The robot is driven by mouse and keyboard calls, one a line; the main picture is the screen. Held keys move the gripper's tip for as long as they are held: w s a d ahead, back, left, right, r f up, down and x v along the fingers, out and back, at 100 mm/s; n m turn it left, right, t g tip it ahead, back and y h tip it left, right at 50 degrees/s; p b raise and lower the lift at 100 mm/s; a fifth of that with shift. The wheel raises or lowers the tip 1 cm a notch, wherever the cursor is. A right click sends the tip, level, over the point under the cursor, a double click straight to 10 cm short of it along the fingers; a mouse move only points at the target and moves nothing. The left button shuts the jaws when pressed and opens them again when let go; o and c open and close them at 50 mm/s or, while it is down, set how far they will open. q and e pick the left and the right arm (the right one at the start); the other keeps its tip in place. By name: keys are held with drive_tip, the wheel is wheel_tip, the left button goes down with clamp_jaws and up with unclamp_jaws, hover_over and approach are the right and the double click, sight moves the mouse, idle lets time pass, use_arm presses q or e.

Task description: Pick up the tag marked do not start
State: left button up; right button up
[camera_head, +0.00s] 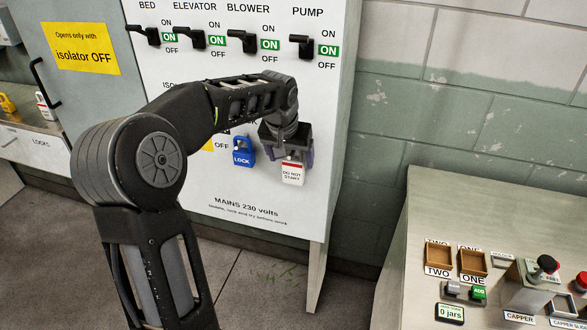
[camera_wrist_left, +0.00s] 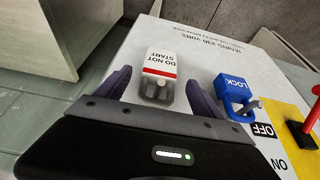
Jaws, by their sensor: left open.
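The white tag marked DO NOT START (camera_head: 292,174), with a red band, hangs on the lower part of the white panel (camera_head: 300,228). In the left wrist view the tag (camera_wrist_left: 160,64) shows upside down, with a grey loop and a peg at its banded end. My left gripper (camera_head: 287,153) is in front of the panel at the tag. Its two purple fingers are open, one on each side of the tag in the left wrist view. The gripper hides the tag's upper part in the head view. I cannot tell whether the fingers touch it. My right gripper is out of view.
A blue padlock marked LOCK (camera_head: 242,153) hangs just left of the tag, close to one finger. A red lever (camera_wrist_left: 304,130) shows at the wrist view's right edge. Black switches (camera_head: 240,40) line the panel's top. A console (camera_head: 440,210) stands at the right.

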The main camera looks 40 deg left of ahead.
sight(292, 162)
use_arm(q)
drive_tip(key=p+x, duration=0.1)
drive_tip(key=x, duration=0.3)
drive_tip(key=shift+w+f, duration=0.15)
drive_tip(key=shift+f, duration=0.4)
drive_tip(key=shift+c, duration=0.2)
drive_tip(key=c, duration=1.5)
drive_tip(key=shift+r, duration=0.15)
